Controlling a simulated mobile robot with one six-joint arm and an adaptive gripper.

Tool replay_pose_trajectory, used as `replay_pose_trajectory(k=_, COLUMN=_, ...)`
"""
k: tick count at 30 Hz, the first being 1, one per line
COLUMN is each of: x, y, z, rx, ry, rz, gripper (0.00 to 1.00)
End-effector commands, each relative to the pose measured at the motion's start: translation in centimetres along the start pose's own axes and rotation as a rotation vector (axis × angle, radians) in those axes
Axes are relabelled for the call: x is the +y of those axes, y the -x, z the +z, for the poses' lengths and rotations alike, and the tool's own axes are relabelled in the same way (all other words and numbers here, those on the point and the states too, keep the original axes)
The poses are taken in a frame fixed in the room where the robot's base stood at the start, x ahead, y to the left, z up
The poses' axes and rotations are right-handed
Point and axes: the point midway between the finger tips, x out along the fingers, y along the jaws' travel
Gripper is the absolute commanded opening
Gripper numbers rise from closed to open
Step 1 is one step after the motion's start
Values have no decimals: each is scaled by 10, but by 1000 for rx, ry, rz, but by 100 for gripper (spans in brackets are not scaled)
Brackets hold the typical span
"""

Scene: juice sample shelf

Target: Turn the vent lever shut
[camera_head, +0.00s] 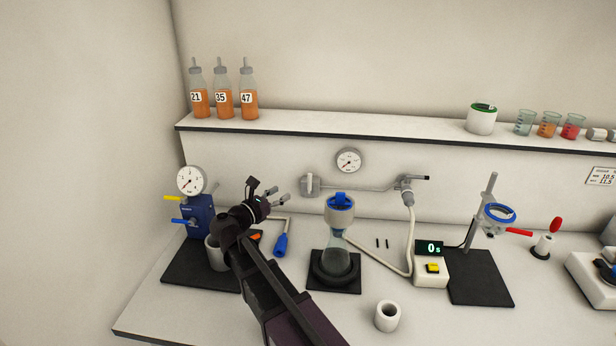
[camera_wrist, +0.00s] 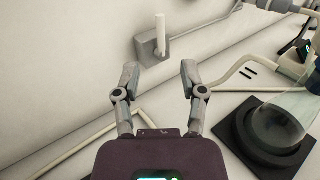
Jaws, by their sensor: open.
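A white upright lever (camera_wrist: 160,36) stands on a grey wall block (camera_wrist: 148,47) in the wrist view, ahead of my gripper (camera_wrist: 160,72). The same grey block (camera_head: 312,185) shows on the back wall in the head view. No label tells whether this is the vent lever. A wall valve with a dark handle (camera_head: 419,178) sits to its right. A blue pump unit (camera_head: 201,217) at the left has a yellow lever (camera_head: 173,198) and a blue lever (camera_head: 182,221). My gripper (camera_head: 284,201) is open and empty, apart from the white lever.
A flask (camera_head: 338,262) with a blue-topped funnel (camera_head: 341,205) stands right of my arm. A hose (camera_head: 410,235) runs down from the wall valve. A white ring (camera_head: 387,316) stands near the front. The shelf (camera_head: 330,126) overhangs the bench.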

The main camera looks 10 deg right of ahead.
Motion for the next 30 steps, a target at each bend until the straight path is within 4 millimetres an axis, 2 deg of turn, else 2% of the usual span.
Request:
replay_pose_trajectory(k=8, x=1, y=-22, z=0, rx=0, ry=0, rz=-1, gripper=54)
replay_pose_trajectory(k=30, x=2, y=-120, z=0, rx=0, ry=0, rz=1, gripper=54)
